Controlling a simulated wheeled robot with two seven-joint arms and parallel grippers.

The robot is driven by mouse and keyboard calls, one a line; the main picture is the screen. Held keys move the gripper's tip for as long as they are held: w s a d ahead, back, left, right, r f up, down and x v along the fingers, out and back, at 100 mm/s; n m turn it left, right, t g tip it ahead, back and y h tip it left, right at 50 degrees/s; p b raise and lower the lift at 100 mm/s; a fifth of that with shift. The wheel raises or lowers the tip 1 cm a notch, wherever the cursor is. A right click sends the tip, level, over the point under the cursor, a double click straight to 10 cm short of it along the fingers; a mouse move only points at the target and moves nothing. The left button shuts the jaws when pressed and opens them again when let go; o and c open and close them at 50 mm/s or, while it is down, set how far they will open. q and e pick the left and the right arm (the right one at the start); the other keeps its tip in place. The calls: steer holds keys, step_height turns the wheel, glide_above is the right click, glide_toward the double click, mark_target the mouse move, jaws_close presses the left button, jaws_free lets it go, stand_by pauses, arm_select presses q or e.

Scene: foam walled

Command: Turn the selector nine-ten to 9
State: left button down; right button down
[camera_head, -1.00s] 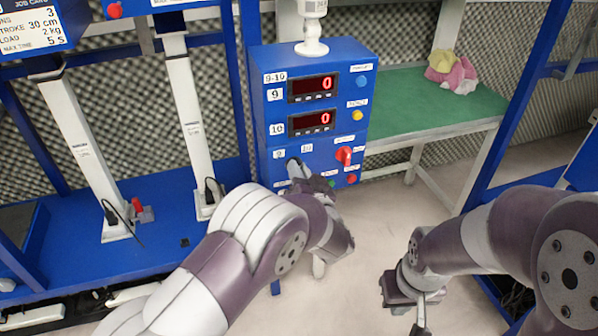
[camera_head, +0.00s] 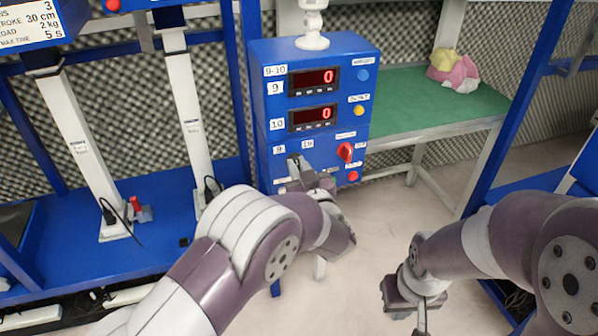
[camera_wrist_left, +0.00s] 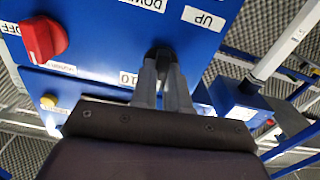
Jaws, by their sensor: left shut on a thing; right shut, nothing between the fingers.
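The selector nine-ten shows in the left wrist view as a small black knob (camera_wrist_left: 160,52) on the blue panel, mostly covered by my fingers. Its "10" label (camera_wrist_left: 128,78) is beside it there. In the head view the "9" label (camera_head: 279,149) and "10" label (camera_head: 307,144) sit above the knob, which my left gripper (camera_head: 295,165) hides. The left gripper's fingers (camera_wrist_left: 163,75) are shut on the knob. I cannot tell which number it points to. My right gripper (camera_head: 420,318) is shut and empty, low at the right, away from the panel.
The blue control box (camera_head: 262,110) has two displays (camera_head: 313,81) reading 0. A red rotary knob (camera_head: 345,151) is right of the selector; it also shows in the wrist view (camera_wrist_left: 43,39). A green table (camera_head: 415,108) stands behind right. Open floor lies between my arms.

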arm_select(q)
steer(key=n+b, duration=0.2)
steer(key=n, duration=0.2)
steer(key=shift+a+f+n+b, duration=0.1)
steer(key=shift+n+b, duration=0.2)
steer(key=shift+n, duration=0.1)
stand_by(0.5)
steer(key=c, duration=1.1)
jaws_free()
steer(key=p+v, duration=0.1)
steer(key=v, duration=1.1)
steer(key=shift+s, duration=0.35)
